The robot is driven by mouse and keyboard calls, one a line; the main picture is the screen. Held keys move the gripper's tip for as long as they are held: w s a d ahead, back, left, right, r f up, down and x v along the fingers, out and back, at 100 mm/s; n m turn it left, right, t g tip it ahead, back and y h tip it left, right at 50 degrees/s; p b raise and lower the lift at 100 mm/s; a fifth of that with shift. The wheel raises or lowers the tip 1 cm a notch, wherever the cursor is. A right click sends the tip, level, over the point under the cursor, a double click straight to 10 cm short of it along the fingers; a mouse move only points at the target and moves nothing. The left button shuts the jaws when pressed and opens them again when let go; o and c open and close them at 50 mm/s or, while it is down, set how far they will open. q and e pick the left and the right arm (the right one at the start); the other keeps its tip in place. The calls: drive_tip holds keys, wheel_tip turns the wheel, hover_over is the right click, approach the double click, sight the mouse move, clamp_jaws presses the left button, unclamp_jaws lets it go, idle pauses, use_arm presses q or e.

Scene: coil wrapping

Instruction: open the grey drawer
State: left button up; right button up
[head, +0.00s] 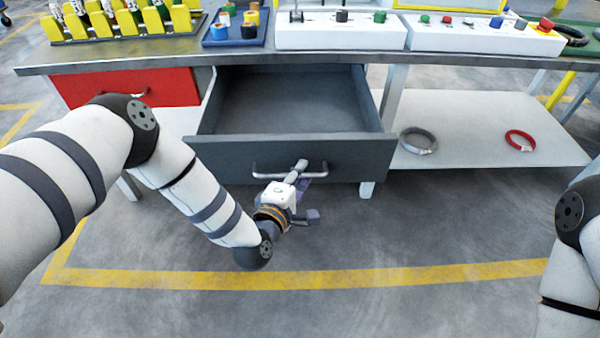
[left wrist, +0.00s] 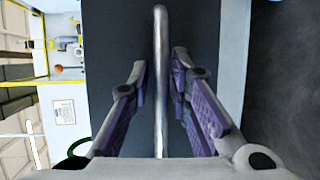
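The grey drawer (head: 350,148) is under the left part of the workbench. It is pulled well out and its inside looks empty. Its bar handle (head: 262,174) is on the front panel. My left gripper (head: 310,192) is at the right part of the handle. In the left wrist view, the handle (left wrist: 160,40) runs between the two purple-padded fingers of the left gripper (left wrist: 160,85). The fingers are apart, with a narrow gap on each side of the bar. My right gripper is out of view; only part of my right arm shows at the right edge.
A red drawer (head: 130,88) left of the grey one is shut. A lower shelf (head: 480,140) at the right holds a dark coil (head: 418,140) and a red coil (head: 520,140). Trays and button panels (head: 340,35) stand on the bench top. The floor in front is clear.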

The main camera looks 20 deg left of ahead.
use_arm(q)
drive_tip(key=shift+s, duration=0.1)
drive_tip(key=v, duration=1.1)
drive_tip(key=shift+s, duration=0.4)
drive_tip(key=s+d+f+m+g+h+p, duration=0.1)
drive_tip(key=s+f+m+g, duration=0.35)
drive_tip(key=s, duration=0.35)
drive_tip(key=s+d+f+m+g+h+p, duration=0.1)
drive_tip(key=s+f+m+g, duration=0.35)
drive_tip(key=s+m, duration=0.2)
drive_tip(key=s+a+r+m+g+y, duration=0.1)
drive_tip(key=s+a+m+g+y, duration=0.1)
drive_tip(key=s, duration=0.8)
drive_tip(key=s+a+m+g+y+p, duration=0.1)
drive_tip(key=s+a+m+g+y, duration=0.1)
drive_tip(key=s+a+m+g, duration=0.2)
drive_tip(key=s+a+g, duration=0.3)
drive_tip(key=s+a, duration=0.1)
drive_tip(key=s, duration=0.2)
drive_tip(key=shift+s+a+r, duration=0.15)
drive_tip(key=shift+s+r, duration=0.1)
drive_tip(key=shift+r, duration=0.1)
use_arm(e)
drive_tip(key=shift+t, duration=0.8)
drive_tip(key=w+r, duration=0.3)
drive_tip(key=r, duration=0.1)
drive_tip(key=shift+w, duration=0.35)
